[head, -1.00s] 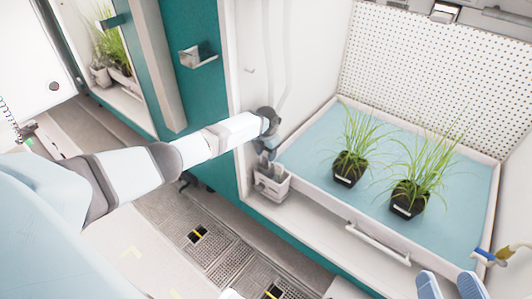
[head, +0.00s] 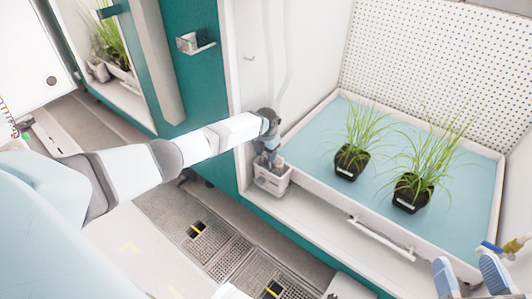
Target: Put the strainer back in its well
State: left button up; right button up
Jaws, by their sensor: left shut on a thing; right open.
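My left gripper (head: 268,157) points down at the small white open box (head: 272,182) on the ledge left of the blue-floored tray. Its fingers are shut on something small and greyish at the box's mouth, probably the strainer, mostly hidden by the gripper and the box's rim. I cannot make out its shape. I cannot tell for sure which opening is the well; the floor grating has a dark square opening with a yellow strip (head: 198,231) and a similar one (head: 272,290) nearer the bottom edge. My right gripper (head: 472,277) is open and empty at the lower right.
The white-rimmed tray (head: 385,232) holds two potted grasses (head: 352,158) (head: 413,190) and has a front bar handle (head: 380,240). A bracket (head: 195,43) juts from the teal wall. The grated floor (head: 185,215) is otherwise clear.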

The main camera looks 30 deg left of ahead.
pick_arm(q)
jog(key=shift+f, duration=0.2)
pick_arm(e)
jog(key=shift+w+r, duration=0.1)
jog(key=shift+r, duration=0.2)
pick_arm(q)
jog(key=o, duration=1)
pick_arm(e)
jog(key=shift+f, duration=0.1)
pick_arm(q)
jog(key=shift+r, duration=0.2)
notch_tip(320, 180, up, 7)
jog(key=p, duration=0.6)
jog(key=shift+r+p, duration=0.15)
jog(key=shift+p, duration=0.15)
notch_tip(320, 180, up, 6)
jog(key=p, duration=0.5)
pick_arm(e)
notch_tip(320, 180, up, 9)
jog(key=s+m+t, duration=0.1)
jog(key=s+m, duration=0.2)
jog(key=m, duration=0.1)
jog(key=shift+a+f+t, duration=0.2)
jog(key=shift+a+t, duration=0.2)
